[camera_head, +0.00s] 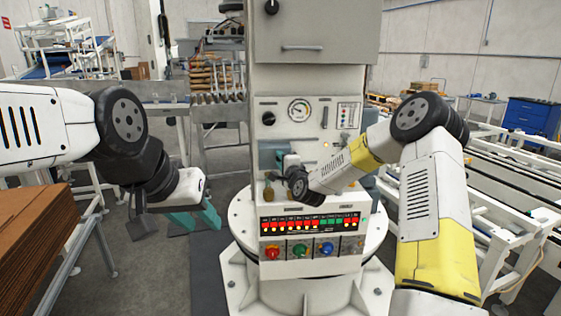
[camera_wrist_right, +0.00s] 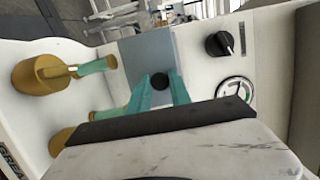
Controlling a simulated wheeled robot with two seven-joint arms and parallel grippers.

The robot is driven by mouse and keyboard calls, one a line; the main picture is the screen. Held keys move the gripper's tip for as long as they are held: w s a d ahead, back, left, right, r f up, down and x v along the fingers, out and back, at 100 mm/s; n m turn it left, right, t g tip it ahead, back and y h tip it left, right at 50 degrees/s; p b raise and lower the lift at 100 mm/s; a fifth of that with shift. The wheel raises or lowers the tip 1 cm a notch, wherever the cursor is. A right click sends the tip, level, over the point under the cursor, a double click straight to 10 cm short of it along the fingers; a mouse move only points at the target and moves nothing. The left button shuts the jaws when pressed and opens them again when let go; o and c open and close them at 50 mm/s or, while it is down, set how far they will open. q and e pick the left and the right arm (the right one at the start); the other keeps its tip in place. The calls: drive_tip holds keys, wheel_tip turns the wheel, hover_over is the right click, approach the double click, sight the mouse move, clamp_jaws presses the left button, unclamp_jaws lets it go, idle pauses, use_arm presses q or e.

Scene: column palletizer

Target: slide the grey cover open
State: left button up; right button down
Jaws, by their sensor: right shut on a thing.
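The grey cover (camera_wrist_right: 148,52) is a flat blue-grey plate on the cabinet's white front panel, with a round black knob (camera_wrist_right: 160,80). In the right wrist view my right gripper (camera_wrist_right: 159,88) has its teal fingers on either side of the knob, shut on it. In the head view the cover (camera_head: 268,153) shows partly at the left of the panel, and my right wrist hides much of that area. My left gripper (camera_head: 195,219) hangs empty to the left of the cabinet, its teal fingers apart.
Brass fittings (camera_wrist_right: 40,74) with teal parts stick out beside the cover. A black dial (camera_wrist_right: 219,44) and a round gauge (camera_wrist_right: 235,88) sit on its other side. Lit buttons (camera_head: 313,223) lie below my right arm. A brown stack (camera_head: 35,240) stands at the left.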

idle(0.8)
drive_tip(key=d, duration=1.1)
drive_tip(key=shift+w, duration=0.45)
drive_tip(key=c, duration=1.2)
unclamp_jaws()
drive_tip(key=shift+a, duration=0.1)
drive_tip(key=shift+o, duration=0.2)
drive_tip(key=v, duration=0.8)
drive_tip(key=shift+a, duration=0.1)
